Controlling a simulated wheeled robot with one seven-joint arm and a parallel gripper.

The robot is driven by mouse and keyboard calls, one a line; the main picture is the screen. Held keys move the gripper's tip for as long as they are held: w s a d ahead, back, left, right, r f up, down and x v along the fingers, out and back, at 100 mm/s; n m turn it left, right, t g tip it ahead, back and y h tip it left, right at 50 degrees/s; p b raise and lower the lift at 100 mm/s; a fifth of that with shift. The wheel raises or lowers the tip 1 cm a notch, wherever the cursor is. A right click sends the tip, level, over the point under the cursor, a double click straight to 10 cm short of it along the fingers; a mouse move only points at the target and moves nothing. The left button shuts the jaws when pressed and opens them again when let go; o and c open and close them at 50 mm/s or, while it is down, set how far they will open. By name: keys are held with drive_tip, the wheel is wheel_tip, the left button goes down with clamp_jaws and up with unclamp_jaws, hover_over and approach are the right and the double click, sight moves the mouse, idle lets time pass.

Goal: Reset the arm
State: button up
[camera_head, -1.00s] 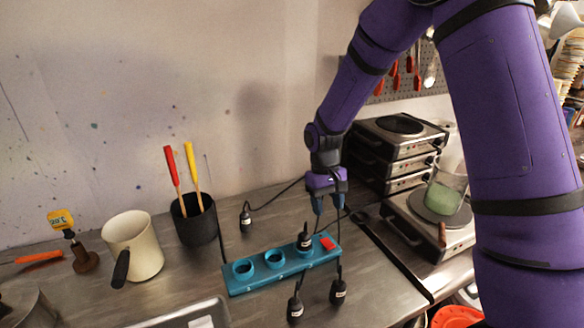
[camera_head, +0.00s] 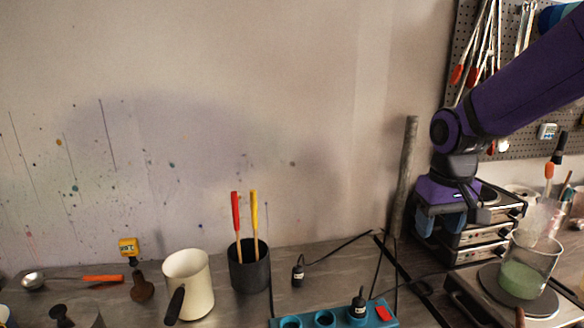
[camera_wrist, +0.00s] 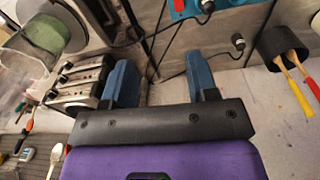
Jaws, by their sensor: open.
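My purple arm reaches in from the right in the head view. My gripper (camera_head: 441,220) points down in front of the stacked hotplates, above the bench. In the wrist view my gripper (camera_wrist: 162,82) shows two blue fingers spread wide apart with nothing between them. Bench and cables show behind the gap.
A teal power strip (camera_head: 343,320) with a black plug (camera_head: 358,306) in it lies at the front. Stacked hotplates (camera_head: 488,243) and a beaker of green liquid (camera_head: 528,268) stand right. A cream pot (camera_head: 190,283) and black tool cup (camera_head: 250,268) stand left.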

drive_tip(key=s+d+r+t, duration=0.1)
drive_tip(key=s+r, duration=0.3)
drive_tip(key=s, duration=0.4)
drive_tip(key=s+d+r+m+t, duration=0.1)
drive_tip(key=s+d+r+t, duration=0.1)
drive_tip(key=s+r, duration=0.3)
drive_tip(key=shift+s+t, duration=0.7)
drive_tip(key=shift+s, duration=1.5)
drive_tip(key=shift+d, duration=0.1)
